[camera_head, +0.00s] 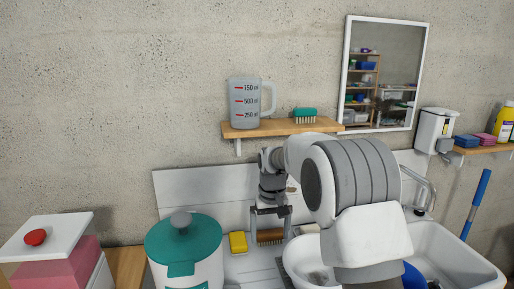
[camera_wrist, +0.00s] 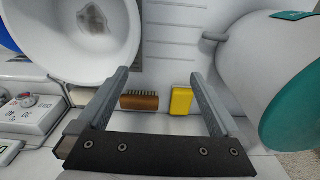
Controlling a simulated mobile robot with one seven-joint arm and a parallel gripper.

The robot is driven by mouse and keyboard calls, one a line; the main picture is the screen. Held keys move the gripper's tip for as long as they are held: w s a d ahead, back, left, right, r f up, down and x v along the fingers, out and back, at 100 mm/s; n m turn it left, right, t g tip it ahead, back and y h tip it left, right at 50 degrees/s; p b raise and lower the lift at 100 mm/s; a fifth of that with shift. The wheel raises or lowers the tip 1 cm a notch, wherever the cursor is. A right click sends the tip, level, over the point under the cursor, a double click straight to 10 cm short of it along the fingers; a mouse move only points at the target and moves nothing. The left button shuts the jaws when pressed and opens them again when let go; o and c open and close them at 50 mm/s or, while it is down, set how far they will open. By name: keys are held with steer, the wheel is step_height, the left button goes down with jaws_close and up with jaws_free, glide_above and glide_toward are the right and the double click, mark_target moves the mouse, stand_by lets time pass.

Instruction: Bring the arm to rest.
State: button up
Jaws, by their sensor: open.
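My gripper (camera_head: 270,213) hangs fingers down in front of the white back panel, below the wooden shelf. In the wrist view my gripper (camera_wrist: 160,76) has its two grey fingers wide apart, with nothing held between them. A brown brush (camera_head: 270,237) lies beneath the gripper; it also shows between the fingers in the wrist view (camera_wrist: 139,102). A yellow sponge (camera_head: 238,242) lies left of the brush, and in the wrist view (camera_wrist: 181,101) it is near the right finger. My arm hides part of the counter and sink.
A teal-lidded bin (camera_head: 184,243) stands left of the gripper, a white bowl (camera_head: 300,262) right of it. The shelf (camera_head: 282,128) above carries a measuring jug (camera_head: 244,103) and a teal brush (camera_head: 305,114). A sink (camera_head: 455,262) is at right. In the wrist view, a scale (camera_wrist: 36,115) is at left.

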steer(key=s+d+r+m+t, duration=0.1)
steer(key=s+d+r, duration=0.2)
steer(key=s+r, duration=0.4)
steer(key=s+d+r+t, duration=0.1)
steer(key=s+d+r, duration=0.2)
steer(key=s+r, duration=0.45)
steer(key=s+d+f+t, duration=0.1)
steer(key=s+d, duration=0.1)
steer(key=s, duration=0.7)
steer(key=s+d+f+m+t, duration=0.1)
steer(key=s+d+t, duration=0.1)
steer(key=s, duration=0.8)
steer(key=shift+d, duration=0.2)
steer(key=shift+r, duration=0.1)
